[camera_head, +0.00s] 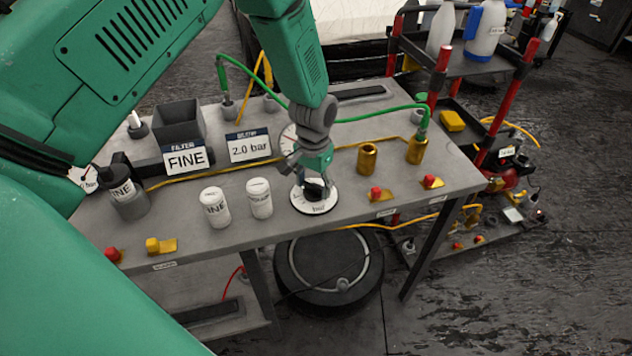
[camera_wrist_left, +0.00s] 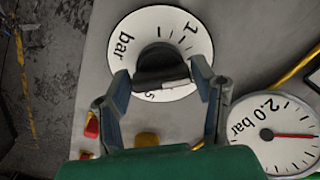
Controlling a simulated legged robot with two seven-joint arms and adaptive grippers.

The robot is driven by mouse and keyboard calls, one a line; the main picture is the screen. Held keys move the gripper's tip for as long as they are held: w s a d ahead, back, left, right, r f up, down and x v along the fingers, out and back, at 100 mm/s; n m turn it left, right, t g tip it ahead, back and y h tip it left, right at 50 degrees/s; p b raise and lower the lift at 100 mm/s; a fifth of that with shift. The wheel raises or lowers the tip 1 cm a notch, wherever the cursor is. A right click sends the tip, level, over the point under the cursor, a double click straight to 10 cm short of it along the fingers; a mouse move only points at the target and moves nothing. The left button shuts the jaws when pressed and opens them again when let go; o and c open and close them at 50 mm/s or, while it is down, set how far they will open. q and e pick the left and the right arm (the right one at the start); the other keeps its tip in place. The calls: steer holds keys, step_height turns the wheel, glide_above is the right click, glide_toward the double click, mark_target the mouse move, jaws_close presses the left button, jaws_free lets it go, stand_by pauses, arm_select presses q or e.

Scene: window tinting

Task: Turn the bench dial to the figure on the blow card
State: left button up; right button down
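The bench dial (camera_head: 317,206) is a white disc marked "bar" with a black knob, near the bench's front edge. In the left wrist view the dial face (camera_wrist_left: 122,64) shows "bar", a 1 and a 5 around the knob (camera_wrist_left: 162,66). My left gripper (camera_head: 313,184) is down at the dial. In the wrist view its fingers (camera_wrist_left: 160,82) stand on either side of the knob; whether both press on it is unclear. The card (camera_head: 249,148) behind reads "2.0 bar"; its small blue header is blurred. My right gripper is not in view.
A round gauge (camera_wrist_left: 275,135) with a red needle stands near the dial, reading "2.0 bar". A "FINE" card (camera_head: 186,159), two white jars (camera_head: 215,208) (camera_head: 259,198) and gold cylinders (camera_head: 367,158) (camera_head: 415,150) share the bench. A green hose crosses behind the arm.

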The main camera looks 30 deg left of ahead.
mark_target(313, 184)
arm_select(q)
steer(key=shift+o, duration=0.8)
steer(key=shift+s+f, duration=0.1)
steer(key=shift+r, duration=0.2)
steer(key=shift+w+r, duration=0.2)
steer(key=shift+r, duration=0.1)
step_height(313, 184, up, 11)
steer(key=shift+a, duration=0.1)
steer(key=shift+s, duration=0.15)
